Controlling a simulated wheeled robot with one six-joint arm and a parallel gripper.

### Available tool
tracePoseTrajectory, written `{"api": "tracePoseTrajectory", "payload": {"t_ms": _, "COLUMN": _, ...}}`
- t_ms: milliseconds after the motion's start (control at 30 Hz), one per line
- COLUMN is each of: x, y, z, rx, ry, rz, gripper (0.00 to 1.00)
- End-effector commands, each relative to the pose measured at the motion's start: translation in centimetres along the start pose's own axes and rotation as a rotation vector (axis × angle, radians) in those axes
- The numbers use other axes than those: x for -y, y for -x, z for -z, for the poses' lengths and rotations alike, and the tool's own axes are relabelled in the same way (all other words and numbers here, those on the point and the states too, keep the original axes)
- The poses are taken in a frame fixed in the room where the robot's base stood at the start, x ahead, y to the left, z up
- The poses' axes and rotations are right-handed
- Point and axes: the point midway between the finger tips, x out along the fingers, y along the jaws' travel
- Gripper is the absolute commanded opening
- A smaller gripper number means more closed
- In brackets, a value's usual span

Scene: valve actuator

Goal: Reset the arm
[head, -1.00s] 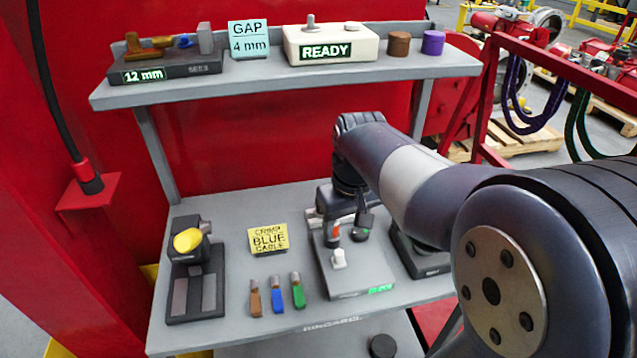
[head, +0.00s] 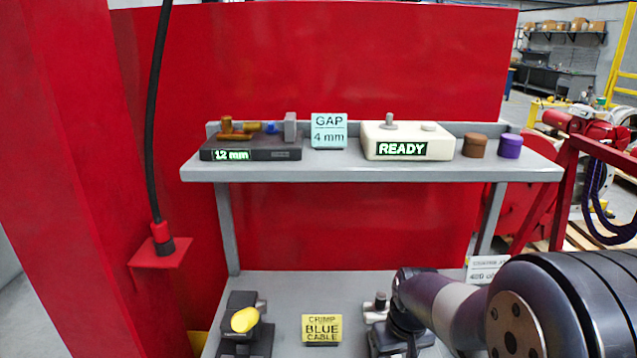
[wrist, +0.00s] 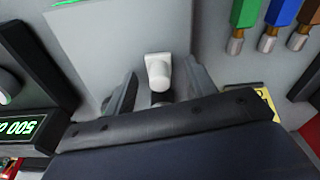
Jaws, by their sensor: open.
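My gripper (wrist: 162,92) shows in the wrist view with its two grey fingers apart, one on each side of a white knob (wrist: 158,72). The knob stands on a grey plate (wrist: 122,45), and I cannot tell how far above it the fingers are. Nothing is seen gripped. In the head view my arm comes in from the lower right and its wrist end is over the bench at the bottom. It hides much of what lies beneath, and my fingertips cannot be made out there.
The shelf (head: 400,173) holds a 12 mm unit (head: 250,150), a GAP 4 mm card (head: 329,131) and a READY box (head: 408,138). Below are a yellow-topped tool (head: 245,320) and a yellow CRIMP BLUE CABLE card (head: 322,328). Green, blue (wrist: 281,14) and brown cable pieces lie nearby.

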Motion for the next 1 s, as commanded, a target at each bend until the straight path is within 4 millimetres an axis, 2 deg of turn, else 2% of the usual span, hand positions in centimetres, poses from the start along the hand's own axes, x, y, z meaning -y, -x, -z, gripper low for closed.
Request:
{"api": "tracePoseTrajectory", "payload": {"t_ms": 200, "x": 0.3, "y": 0.1, "z": -1.3, "rx": -0.001, "ry": 0.000, "rz": 0.000, "gripper": 0.53}}
{"api": "tracePoseTrajectory", "payload": {"t_ms": 533, "x": 0.3, "y": 0.1, "z": -1.5, "rx": 0.000, "ry": 0.000, "rz": 0.000, "gripper": 0.53}}
{"api": "tracePoseTrajectory", "payload": {"t_ms": 667, "x": 0.3, "y": 0.1, "z": -1.3, "rx": 0.000, "ry": 0.000, "rz": 0.000, "gripper": 0.53}}
{"api": "tracePoseTrajectory", "payload": {"t_ms": 833, "x": 0.0, "y": 0.2, "z": 0.1, "rx": 0.000, "ry": 0.000, "rz": 0.000, "gripper": 0.53}}
{"api": "tracePoseTrajectory", "payload": {"t_ms": 1000, "x": -0.1, "y": 3.7, "z": 0.1, "rx": -0.006, "ry": 0.000, "rz": -0.002, "gripper": 0.53}}
